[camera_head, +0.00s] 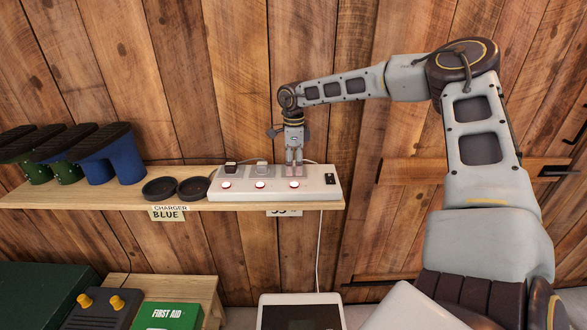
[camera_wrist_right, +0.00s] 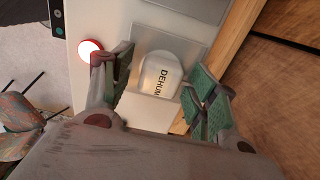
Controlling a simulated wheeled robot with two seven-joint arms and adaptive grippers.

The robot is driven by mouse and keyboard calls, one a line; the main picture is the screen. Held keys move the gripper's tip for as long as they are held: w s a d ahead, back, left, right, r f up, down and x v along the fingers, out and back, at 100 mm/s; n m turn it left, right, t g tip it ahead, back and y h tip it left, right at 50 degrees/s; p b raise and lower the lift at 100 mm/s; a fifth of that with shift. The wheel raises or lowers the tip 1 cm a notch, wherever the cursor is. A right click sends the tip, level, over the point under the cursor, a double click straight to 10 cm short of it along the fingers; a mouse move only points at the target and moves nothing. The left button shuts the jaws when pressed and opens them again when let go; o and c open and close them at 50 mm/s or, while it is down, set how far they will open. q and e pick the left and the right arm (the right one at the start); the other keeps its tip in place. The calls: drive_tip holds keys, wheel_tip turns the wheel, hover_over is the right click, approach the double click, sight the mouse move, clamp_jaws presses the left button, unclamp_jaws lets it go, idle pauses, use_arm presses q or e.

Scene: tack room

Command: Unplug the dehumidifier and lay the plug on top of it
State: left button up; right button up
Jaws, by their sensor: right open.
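A white power strip (camera_head: 215,188) with red-lit switches lies on the wooden shelf. My right gripper (camera_head: 294,166) points down over its right-hand socket, fingers open. In the right wrist view a white plug (camera_wrist_right: 160,76) marked "DEHUM" sits in the strip between the open fingers (camera_wrist_right: 160,92), which show gaps on both sides. A white appliance with a dark panel, which looks like the dehumidifier (camera_head: 300,300), stands on the floor below, cut off by the lower picture edge. A white cord (camera_head: 319,240) hangs from the shelf towards it. My left gripper is out of view.
A black plug (camera_head: 231,167) and another pale plug (camera_head: 262,168) sit in the strip left of my gripper. Two dark round dishes (camera_head: 159,188) and several boots (camera_head: 112,152) are on the shelf (camera_head: 60,198). A green first aid box (camera_head: 168,316) is lower left.

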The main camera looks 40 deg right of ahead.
sight(294, 163)
drive_tip(key=shift+b, duration=0.3)
idle(0.7)
drive_tip(key=shift+c, duration=0.4)
clamp_jaws()
drive_tip(key=shift+r+p, duration=1.2)
drive_tip(key=shift+r, duration=1.85)
